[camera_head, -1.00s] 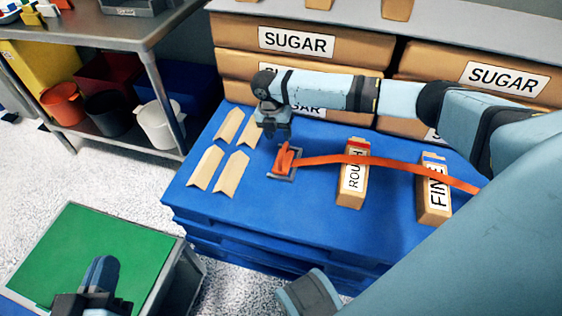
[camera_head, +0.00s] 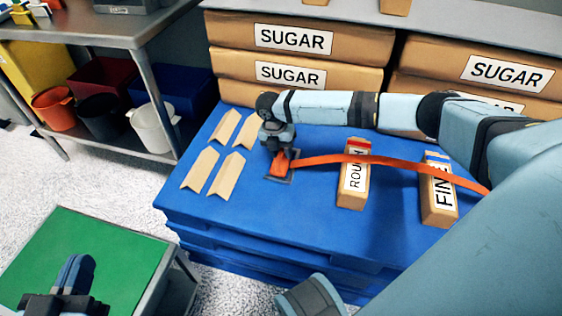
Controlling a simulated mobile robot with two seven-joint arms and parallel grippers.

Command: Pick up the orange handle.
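The orange handle (camera_head: 277,169) lies on the blue platform (camera_head: 275,230), on a small grey frame (camera_head: 288,179). A long orange strap (camera_head: 400,166) runs from it to the right, passing behind my arm. My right gripper (camera_head: 279,153) points down right at the handle's upper end, touching or nearly touching it. Its fingers are small and partly hidden, so I cannot tell whether they are open or shut on the handle. My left gripper (camera_head: 75,272) is at the lower left, over the green-topped table (camera_head: 100,250), far from the handle. Its finger opening is unclear.
Several tan angled pieces (camera_head: 226,174) lie left of the handle. Boxes marked ROUGH (camera_head: 352,195) and FINE (camera_head: 438,207) stand to its right, under the strap. Stacked SUGAR boxes (camera_head: 290,62) stand behind. A metal table (camera_head: 100,30) with buckets below is at the upper left.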

